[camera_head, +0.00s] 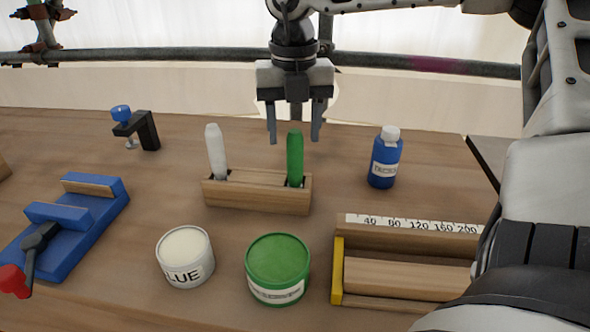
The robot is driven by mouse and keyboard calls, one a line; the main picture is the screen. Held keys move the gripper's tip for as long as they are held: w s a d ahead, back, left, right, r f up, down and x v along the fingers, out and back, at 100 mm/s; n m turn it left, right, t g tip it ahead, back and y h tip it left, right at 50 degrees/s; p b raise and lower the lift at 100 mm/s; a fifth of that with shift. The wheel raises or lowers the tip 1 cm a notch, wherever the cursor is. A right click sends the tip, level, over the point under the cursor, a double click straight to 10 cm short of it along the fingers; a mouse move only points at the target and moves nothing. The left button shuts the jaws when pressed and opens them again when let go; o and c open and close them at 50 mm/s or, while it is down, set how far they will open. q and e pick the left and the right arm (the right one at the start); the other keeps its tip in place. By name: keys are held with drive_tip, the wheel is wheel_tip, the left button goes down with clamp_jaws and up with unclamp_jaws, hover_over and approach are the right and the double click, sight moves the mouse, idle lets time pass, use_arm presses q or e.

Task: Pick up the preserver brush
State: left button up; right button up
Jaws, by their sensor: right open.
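A green-handled brush (295,160), which I take for the preserver brush by its match with the green tin, stands upright in the right slot of a wooden holder (250,198). A white-handled brush (215,150) stands in the left slot, tilted slightly left. My right gripper (294,138) is open and points down at the green brush. Its fingers appear on either side of the handle's top in the picture; I cannot tell whether the handle is between them in depth. The brushes' lower ends are hidden in the holder. My left gripper is not in view.
A white glue tin (185,258) and a green tin (278,268) stand in front of the holder. A blue bottle (385,160) stands right. A wooden measuring jig (400,238) is front right. A blue vise (70,215) and a black clamp (140,130) are left.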

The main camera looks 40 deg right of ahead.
sight(295, 149)
drive_tip(key=f, duration=0.5)
drive_tip(key=shift+w+d, duration=0.1)
drive_tip(key=shift+d, duration=0.1)
drive_tip(key=c, duration=1.1)
drive_tip(key=shift+r, duration=0.15)
